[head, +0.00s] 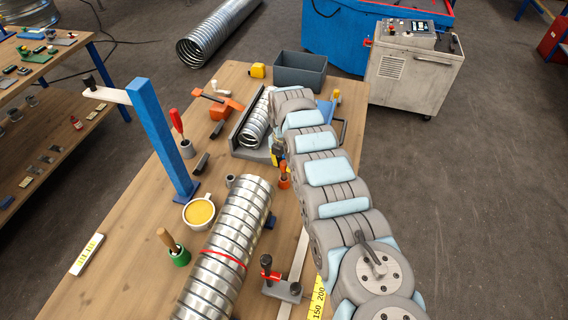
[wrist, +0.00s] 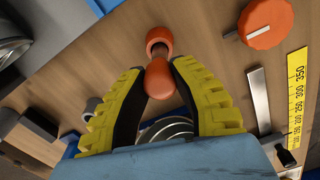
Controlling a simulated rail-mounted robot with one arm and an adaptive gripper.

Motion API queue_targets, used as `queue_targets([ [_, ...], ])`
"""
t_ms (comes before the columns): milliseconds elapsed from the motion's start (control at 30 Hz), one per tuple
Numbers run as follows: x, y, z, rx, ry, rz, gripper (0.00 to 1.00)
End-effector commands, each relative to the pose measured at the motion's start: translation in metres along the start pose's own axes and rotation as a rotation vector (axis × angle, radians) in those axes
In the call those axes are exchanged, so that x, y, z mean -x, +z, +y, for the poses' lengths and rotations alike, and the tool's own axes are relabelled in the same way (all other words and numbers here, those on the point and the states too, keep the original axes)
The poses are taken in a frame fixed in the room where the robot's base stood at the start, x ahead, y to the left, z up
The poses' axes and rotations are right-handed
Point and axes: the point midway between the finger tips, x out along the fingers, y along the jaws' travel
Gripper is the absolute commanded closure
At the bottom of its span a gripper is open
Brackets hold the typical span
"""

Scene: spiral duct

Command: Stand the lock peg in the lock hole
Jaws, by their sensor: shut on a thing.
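My gripper (wrist: 160,80) has yellow fingers with dark pads, shut on an orange peg (wrist: 158,78) with a rounded end. I take this for the lock peg. Just beyond it in the wrist view is an orange cup (wrist: 160,46) with an open mouth; the peg overlaps its rim, and I cannot tell whether it is inside. In the head view my gripper (head: 277,154) is partly hidden by my arm, above an orange piece (head: 284,181) on the bench. A small grey open tube (head: 231,180) stands to the left; I cannot tell which opening is the lock hole.
A large spiral duct (head: 226,250) lies at the front of the bench, and a shorter one (head: 256,125) lies in a grey trough. A blue post (head: 160,140), yellow-filled cup (head: 200,212), red-and-black clamp (head: 281,288) and grey bin (head: 300,72) stand around.

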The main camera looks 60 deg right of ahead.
Motion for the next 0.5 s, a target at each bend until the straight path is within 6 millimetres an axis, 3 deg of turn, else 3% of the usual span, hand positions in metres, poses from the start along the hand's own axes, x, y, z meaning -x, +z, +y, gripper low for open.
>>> queue_targets([
  [500, -0.0111, -0.0001, 0.0004, 0.001, 0.0, 0.0, 1.0],
])
